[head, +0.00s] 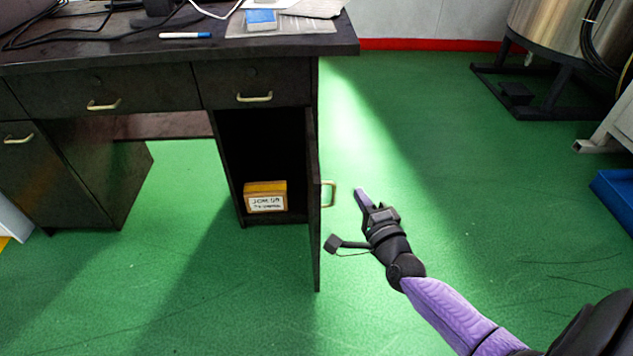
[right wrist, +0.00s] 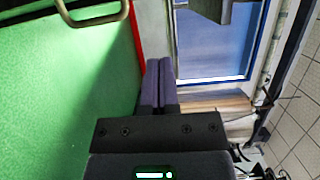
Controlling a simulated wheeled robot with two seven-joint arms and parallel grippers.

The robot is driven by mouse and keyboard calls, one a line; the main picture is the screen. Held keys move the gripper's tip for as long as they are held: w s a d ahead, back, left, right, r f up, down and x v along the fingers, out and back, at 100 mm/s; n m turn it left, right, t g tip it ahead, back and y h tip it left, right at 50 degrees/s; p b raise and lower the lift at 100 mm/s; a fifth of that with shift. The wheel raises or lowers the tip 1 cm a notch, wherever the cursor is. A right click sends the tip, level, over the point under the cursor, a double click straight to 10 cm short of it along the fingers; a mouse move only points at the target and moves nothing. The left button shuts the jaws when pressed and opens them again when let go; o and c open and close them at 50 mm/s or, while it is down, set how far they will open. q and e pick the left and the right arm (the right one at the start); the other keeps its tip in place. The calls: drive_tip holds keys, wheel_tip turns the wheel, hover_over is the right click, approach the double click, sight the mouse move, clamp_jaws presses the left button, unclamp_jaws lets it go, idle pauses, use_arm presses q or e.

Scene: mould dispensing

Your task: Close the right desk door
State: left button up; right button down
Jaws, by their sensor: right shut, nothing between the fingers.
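The right desk door (head: 314,205) is black and stands swung open toward me, seen almost edge-on in the head view. Its gold handle (head: 329,194) is on the outer face, on the right; in the right wrist view the handle (right wrist: 95,18) shows at the top left. My right gripper (head: 361,195) is just right of the handle and apart from it. In the right wrist view its two purple fingers (right wrist: 159,88) are together and empty. The open cabinet (head: 270,160) holds a yellow box (head: 265,196) with a white label. My left gripper is not seen.
The black desk top (head: 130,48) carries cables, a blue-and-white marker (head: 185,35), papers and a blue-topped block (head: 261,19). Drawers with gold handles are shut. Green floor right of the door is clear. A metal tank (head: 560,30) and blue bin (head: 614,198) stand farther right.

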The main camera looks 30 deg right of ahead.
sight(319, 208)
use_arm(q)
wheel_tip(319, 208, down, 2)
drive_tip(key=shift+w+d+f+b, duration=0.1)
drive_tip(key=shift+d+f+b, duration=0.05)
drive_tip(key=shift+b, duration=0.75)
use_arm(e)
drive_tip(key=w+a, duration=0.2)
drive_tip(key=w, duration=0.5)
drive_tip(key=shift+w, duration=0.3)
drive_tip(key=shift+f, duration=0.1)
